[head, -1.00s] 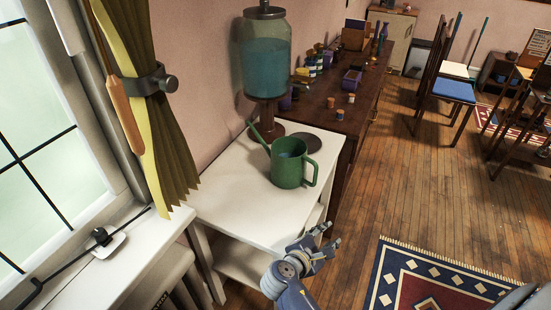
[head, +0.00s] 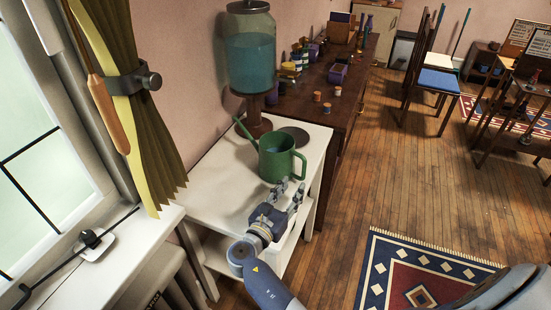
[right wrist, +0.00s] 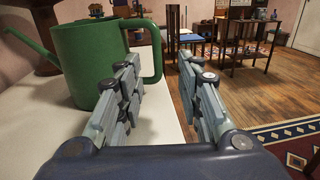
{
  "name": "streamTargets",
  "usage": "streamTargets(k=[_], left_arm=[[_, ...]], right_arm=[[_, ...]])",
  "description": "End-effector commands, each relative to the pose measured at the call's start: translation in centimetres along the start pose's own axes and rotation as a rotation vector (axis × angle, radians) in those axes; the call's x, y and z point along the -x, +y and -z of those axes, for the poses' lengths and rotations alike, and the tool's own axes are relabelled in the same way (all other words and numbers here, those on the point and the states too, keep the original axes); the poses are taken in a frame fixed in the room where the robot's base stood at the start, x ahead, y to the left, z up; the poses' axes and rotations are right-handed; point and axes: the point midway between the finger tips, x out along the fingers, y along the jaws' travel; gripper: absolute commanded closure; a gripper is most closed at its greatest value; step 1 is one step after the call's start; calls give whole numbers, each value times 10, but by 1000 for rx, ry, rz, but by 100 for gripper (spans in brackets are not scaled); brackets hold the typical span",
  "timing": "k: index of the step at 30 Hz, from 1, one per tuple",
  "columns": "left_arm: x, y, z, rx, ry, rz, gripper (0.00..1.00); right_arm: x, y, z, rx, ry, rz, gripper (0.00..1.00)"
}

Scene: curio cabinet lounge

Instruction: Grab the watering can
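The green watering can (head: 277,161) stands upright on a white side table (head: 215,180), its spout to the left and its loop handle to the right. It also shows in the right wrist view (right wrist: 88,62), at the left, with the handle toward the middle. My right gripper (head: 292,191) is open and empty, just in front of the can near the table's front right edge. In the right wrist view its two fingers (right wrist: 160,88) are spread, the left one overlapping the can's right side. The handle appears beyond the fingers, and I cannot see contact. My left gripper is not in view.
A glass dispenser with blue liquid (head: 250,60) stands behind the can, with a dark round disc (head: 291,136) beside it. A dark sideboard (head: 330,110) with small pots adjoins the table. A window and curtain (head: 140,110) are left.

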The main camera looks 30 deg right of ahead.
Motion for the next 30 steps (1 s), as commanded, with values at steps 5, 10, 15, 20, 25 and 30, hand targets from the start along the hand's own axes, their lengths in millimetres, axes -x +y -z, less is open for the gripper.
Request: streamTargets(k=[5,10,15,20,25,30], left_arm=[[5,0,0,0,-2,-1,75],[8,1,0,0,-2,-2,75],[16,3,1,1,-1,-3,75],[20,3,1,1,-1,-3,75],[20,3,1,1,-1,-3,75],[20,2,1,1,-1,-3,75]], right_arm=[[-28,-1,-2,-2,-1,3,66],[-49,0,-2,-3,1,2,66],[-70,3,-10,-5,0,4,66],[-93,5,-11,-4,1,3,66],[-102,5,-10,-5,2,2,66],[-102,5,-9,-5,2,2,66]])
